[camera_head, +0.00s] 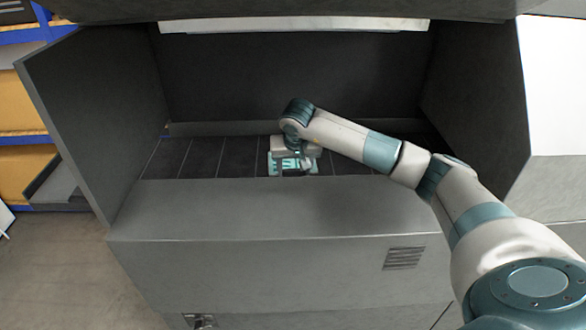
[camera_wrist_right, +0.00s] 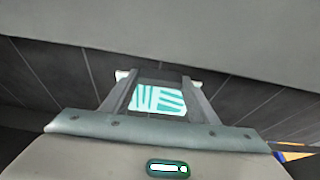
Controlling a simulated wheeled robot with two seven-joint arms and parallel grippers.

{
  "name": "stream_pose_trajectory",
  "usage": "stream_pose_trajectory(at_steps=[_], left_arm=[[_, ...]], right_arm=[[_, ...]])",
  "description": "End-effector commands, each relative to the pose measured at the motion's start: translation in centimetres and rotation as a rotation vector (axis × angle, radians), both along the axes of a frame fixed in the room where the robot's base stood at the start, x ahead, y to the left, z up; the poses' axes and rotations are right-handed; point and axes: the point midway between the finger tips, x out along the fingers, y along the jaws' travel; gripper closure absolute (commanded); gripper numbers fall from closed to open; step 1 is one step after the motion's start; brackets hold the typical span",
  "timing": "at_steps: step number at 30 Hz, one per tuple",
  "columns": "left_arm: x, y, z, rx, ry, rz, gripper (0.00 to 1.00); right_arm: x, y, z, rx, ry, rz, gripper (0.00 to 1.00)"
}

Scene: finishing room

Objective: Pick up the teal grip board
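The teal grip board (camera_head: 291,168), teal with pale stripes, is on the dark slatted bed inside the grey booth in the head view. My right gripper (camera_head: 294,160) reaches down over it and hides part of it. In the right wrist view the board (camera_wrist_right: 158,100) shows between the two fingers of my right gripper (camera_wrist_right: 157,84). The fingers are wide apart, one at each side of the board. I cannot tell whether they touch it. My left gripper is not in view.
The booth's front panel (camera_head: 270,215) stands as a raised edge before the bed. Side walls (camera_head: 95,110) close in left and right. The slatted bed (camera_head: 205,158) is clear to the left of my gripper. Blue and orange shelving (camera_head: 25,100) stands outside at the left.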

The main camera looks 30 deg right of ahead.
Motion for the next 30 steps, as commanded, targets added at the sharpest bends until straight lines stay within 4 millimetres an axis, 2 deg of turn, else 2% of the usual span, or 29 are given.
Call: stream_pose_trajectory(at_steps=[8,14,30], left_arm=[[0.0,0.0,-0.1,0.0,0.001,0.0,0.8],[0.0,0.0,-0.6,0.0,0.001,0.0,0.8],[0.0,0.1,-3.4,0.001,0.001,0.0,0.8]], right_arm=[[0.0,0.0,0.1,0.0,-0.001,0.0,0.68],[0.1,0.0,1.1,0.0,-0.005,0.0,0.68],[0.1,0.0,8.4,0.0,-0.003,-0.001,0.68]])
